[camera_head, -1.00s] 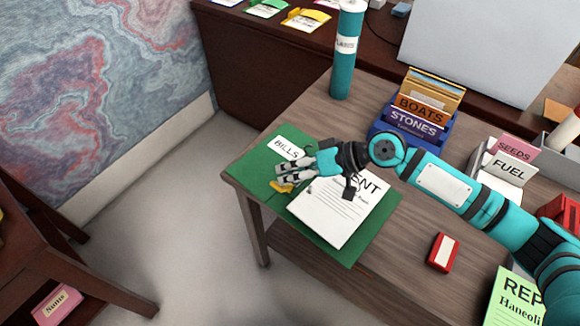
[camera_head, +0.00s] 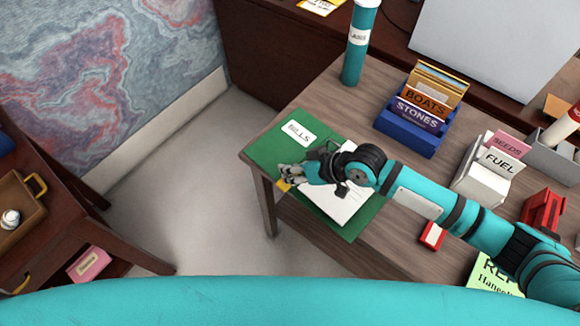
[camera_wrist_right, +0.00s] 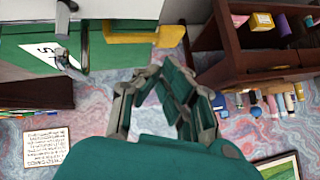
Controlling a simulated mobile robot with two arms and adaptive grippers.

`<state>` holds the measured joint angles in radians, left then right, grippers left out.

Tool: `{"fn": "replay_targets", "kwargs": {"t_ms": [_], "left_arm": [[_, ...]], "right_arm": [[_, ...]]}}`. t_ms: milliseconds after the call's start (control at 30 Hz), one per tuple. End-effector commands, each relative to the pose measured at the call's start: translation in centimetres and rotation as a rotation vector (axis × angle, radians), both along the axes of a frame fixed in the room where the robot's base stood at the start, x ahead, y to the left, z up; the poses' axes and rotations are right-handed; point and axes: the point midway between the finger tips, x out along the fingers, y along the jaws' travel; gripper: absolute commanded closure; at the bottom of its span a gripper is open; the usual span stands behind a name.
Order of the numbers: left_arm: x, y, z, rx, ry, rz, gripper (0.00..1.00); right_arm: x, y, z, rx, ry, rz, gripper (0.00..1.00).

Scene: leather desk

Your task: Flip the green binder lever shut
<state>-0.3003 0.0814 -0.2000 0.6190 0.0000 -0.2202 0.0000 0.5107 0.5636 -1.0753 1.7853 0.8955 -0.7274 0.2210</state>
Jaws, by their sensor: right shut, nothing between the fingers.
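The green binder (camera_head: 266,152) lies open at the front left corner of the desk, with a "BILLS" label (camera_head: 299,132) and a white printed sheet (camera_head: 345,207) on it. A small yellow piece (camera_head: 283,186) shows at its front left edge, beside my right gripper; I take it as part of the lever. My right gripper (camera_head: 284,171) is shut and empty, low over this edge. In the right wrist view, the yellow piece (camera_wrist_right: 130,37) is ahead of the fingers (camera_wrist_right: 160,70), apart from them. Metal binder parts (camera_wrist_right: 72,50) show at upper left. My left gripper is not in view.
A teal cylinder (camera_head: 355,55) stands at the desk's back left. A blue file box (camera_head: 410,132), a white file box (camera_head: 476,180) and a red-and-white item (camera_head: 432,235) lie to the right. Open floor (camera_head: 200,190) is left of the desk.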

Motion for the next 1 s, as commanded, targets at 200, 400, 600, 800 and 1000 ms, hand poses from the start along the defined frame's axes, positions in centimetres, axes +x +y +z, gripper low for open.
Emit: {"fn": "replay_targets", "kwargs": {"t_ms": [200,400,600,800,1000], "left_arm": [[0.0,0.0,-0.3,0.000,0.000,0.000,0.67],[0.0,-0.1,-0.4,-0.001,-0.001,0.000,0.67],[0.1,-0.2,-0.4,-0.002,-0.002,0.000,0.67],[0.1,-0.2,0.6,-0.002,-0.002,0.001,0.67],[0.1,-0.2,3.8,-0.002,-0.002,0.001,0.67]], "right_arm": [[0.7,-0.6,-0.1,0.000,0.000,-0.001,1.00],[1.2,-1.0,0.0,0.001,-0.001,0.000,1.00],[1.2,-1.0,0.0,0.001,-0.001,0.000,1.00],[1.2,-1.0,1.0,0.001,-0.001,0.000,1.00],[1.3,-0.7,4.1,0.000,0.000,-0.005,1.00]]}}
